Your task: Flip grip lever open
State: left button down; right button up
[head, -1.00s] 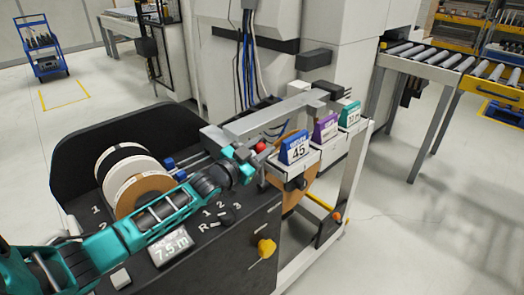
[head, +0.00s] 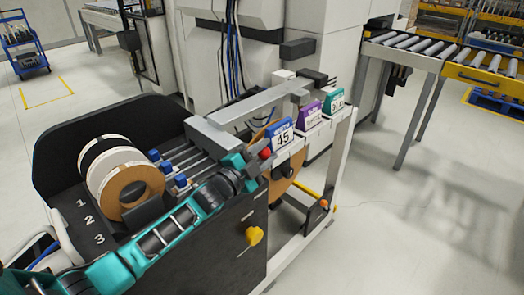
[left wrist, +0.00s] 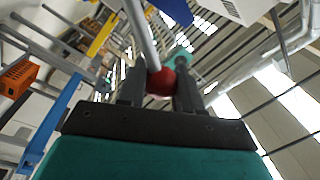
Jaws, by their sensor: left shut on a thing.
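The grip lever shows as a red ball knob (head: 265,153) beside the grey clamp bar on the edge-banding machine. In the left wrist view the red knob (left wrist: 161,82) sits between the two dark fingers, at the end of a grey rod (left wrist: 140,32). My left gripper (head: 258,158) is shut on this knob; in the left wrist view its fingers (left wrist: 160,88) touch the knob on both sides. The lever's base is partly hidden by my gripper in the head view. My right gripper is in neither view.
Blue, purple and teal blocks, the blue one (head: 279,136) marked 45, stand just right of my gripper. A grey bar (head: 245,103) passes above. Edge-band rolls (head: 127,185) sit on the left of the black machine.

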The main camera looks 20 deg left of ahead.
pick_arm(q)
jog(key=shift+d, duration=0.15)
jog(key=c, duration=0.8)
grip_release()
notch_tip(320, 180, up, 20)
jog(key=p, duration=0.3)
jog(key=shift+s+f, duration=0.1)
jog(key=shift+f, duration=0.05)
